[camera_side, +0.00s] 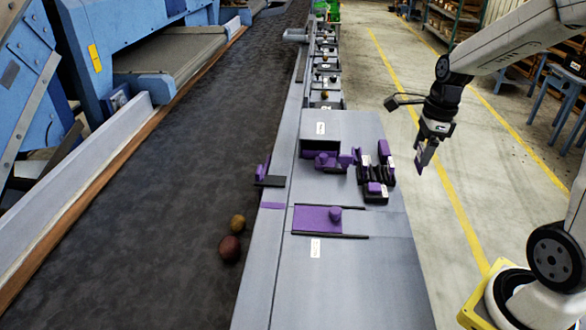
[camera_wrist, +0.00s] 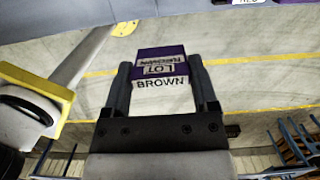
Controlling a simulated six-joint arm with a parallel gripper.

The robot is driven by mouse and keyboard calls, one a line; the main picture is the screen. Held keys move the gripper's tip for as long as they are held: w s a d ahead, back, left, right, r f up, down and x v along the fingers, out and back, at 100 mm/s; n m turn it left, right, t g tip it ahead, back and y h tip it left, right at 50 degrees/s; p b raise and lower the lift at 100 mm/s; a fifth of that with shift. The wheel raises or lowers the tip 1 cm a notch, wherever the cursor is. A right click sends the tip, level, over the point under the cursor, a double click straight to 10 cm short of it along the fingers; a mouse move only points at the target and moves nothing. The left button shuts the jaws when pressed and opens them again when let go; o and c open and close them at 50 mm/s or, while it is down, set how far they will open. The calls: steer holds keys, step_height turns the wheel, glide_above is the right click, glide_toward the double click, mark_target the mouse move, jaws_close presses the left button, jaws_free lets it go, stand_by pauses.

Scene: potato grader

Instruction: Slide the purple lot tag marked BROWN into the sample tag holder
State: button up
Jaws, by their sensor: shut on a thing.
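My gripper (camera_side: 427,152) is shut on the purple lot tag (camera_side: 420,160), held in the air to the right of the grey bench, over the floor. In the wrist view the tag (camera_wrist: 160,52) stands between the two fingers, its white label reading LOT and BROWN facing the camera. A black rack (camera_side: 376,172) on the bench holds several purple tags with white labels. A purple piece on a dark base (camera_side: 270,181) sits at the bench's belt-side edge. I cannot tell which fixture is the sample tag holder.
A grey box (camera_side: 340,124) with purple parts at its front stands on the bench (camera_side: 350,280). A purple plate with a knob (camera_side: 315,218) lies between dark rails. Two potatoes (camera_side: 230,248) lie on the dark belt (camera_side: 120,240). Free air surrounds my gripper.

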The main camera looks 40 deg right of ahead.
steer(key=shift+w+d, duration=0.3)
steer(key=shift+w, duration=0.45)
steer(key=w+d+f, duration=0.2)
steer(key=w+d, duration=0.1)
steer(key=w, duration=0.7)
steer(key=w+d+f, duration=0.3)
steer(key=w+d, duration=0.1)
steer(key=w, duration=0.7)
steer(key=shift+w, duration=0.15)
steer(key=shift+d+f, duration=0.1)
steer(key=shift+f, duration=0.1)
steer(key=shift+f, duration=2.35)
steer(key=shift+f, duration=1.45)
